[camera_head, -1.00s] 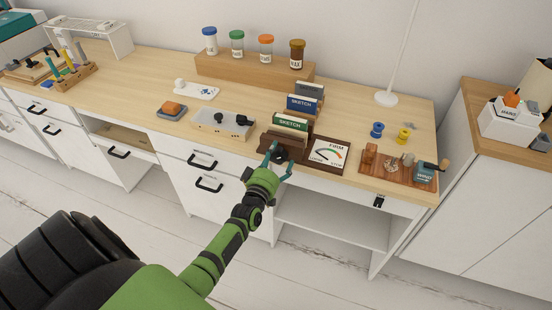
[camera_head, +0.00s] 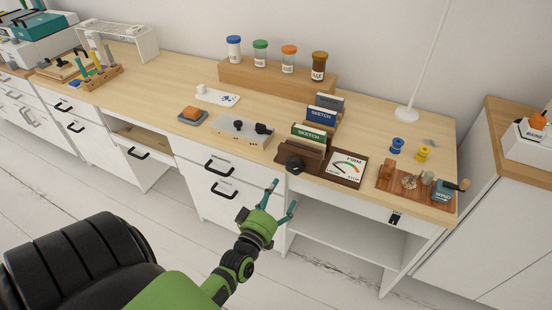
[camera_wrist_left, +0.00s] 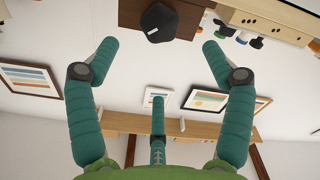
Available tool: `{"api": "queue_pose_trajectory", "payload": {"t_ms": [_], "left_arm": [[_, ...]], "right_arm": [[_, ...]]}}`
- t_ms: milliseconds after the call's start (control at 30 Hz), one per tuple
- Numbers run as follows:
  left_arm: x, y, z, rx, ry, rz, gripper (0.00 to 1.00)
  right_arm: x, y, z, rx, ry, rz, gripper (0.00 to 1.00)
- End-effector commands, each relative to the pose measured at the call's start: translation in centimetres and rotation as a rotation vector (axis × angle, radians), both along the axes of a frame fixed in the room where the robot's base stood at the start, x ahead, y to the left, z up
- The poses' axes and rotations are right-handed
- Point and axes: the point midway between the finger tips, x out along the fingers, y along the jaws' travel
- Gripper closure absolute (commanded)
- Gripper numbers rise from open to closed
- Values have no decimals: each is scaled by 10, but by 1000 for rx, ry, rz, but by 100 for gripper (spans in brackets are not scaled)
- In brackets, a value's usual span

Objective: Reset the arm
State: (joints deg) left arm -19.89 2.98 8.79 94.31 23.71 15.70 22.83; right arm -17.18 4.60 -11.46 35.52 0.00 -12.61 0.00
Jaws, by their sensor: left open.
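My left gripper (camera_head: 282,200) is open and empty in the head view. It is in front of the desk's front edge, below the dark brown holder with a black knob (camera_head: 294,164) and apart from it. In the left wrist view its teal fingers (camera_wrist_left: 158,48) are spread with nothing between them. The black knob also shows in the left wrist view (camera_wrist_left: 158,20), beyond the fingertips. My right gripper is not in view.
A wooden tray (camera_head: 410,190) with small items is at the right. The desk (camera_head: 160,88) has drawers and an open shelf below.

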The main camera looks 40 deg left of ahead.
Motion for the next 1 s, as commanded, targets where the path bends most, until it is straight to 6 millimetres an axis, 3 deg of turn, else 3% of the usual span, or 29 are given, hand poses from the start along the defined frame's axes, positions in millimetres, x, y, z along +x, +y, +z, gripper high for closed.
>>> {"api": "queue_pose_trajectory", "payload": {"t_ms": [667, 767, 833, 1000], "left_arm": [[-5, -2, -2, 2, 6, -2, 19], [-7, -9, -23, 14, 62, -20, 19], [-13, -19, -54, 39, 147, -48, 19], [-52, -56, -163, 137, 459, -178, 19]], "right_arm": [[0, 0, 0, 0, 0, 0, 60], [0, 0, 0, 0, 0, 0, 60], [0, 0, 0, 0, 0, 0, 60], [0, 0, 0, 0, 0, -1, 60]]}}
